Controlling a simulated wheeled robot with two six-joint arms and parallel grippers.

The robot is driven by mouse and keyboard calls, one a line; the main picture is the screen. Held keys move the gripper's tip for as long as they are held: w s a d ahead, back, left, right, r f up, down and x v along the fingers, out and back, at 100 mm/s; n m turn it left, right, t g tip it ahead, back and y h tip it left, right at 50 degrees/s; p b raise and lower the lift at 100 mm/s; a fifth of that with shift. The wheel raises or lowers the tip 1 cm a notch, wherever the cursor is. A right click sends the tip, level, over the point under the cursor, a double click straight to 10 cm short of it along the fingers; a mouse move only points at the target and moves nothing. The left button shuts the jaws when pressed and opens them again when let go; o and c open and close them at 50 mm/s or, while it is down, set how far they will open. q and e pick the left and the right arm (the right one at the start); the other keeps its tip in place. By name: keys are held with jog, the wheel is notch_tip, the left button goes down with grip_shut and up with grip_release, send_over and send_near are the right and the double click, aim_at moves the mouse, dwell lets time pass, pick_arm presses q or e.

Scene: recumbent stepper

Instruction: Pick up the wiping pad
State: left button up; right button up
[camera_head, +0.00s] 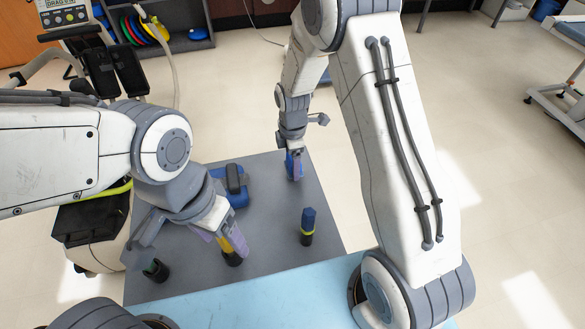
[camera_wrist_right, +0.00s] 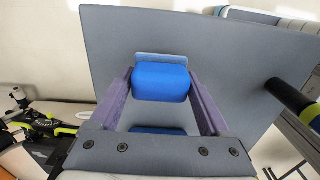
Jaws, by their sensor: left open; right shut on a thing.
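A blue block with a lighter flat edge (camera_wrist_right: 160,80), which looks like the wiping pad, is between the purple fingers of my right gripper (camera_wrist_right: 160,95). In the head view my right gripper (camera_head: 294,165) is shut on it at the far right part of the grey tabletop. Whether the block touches the tabletop is hard to tell. My left gripper (camera_head: 228,240) is open at the near middle of the tabletop, its fingers by a dark, yellow-banded cylinder (camera_head: 232,260). The wrist partly hides that cylinder.
The grey tabletop (camera_head: 275,255) holds a blue object with a dark top (camera_head: 236,186), a blue-topped dark cylinder with a yellow band (camera_head: 307,228) and a dark cylinder with green (camera_head: 155,269). A light blue surface (camera_head: 270,305) lies in front. An exercise machine (camera_head: 95,230) stands at left.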

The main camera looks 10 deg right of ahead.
jog(key=s+d+r+b, duration=0.1)
jog(key=s+r, duration=0.7)
jog(key=s, duration=0.3)
jog(key=shift+s, duration=0.35)
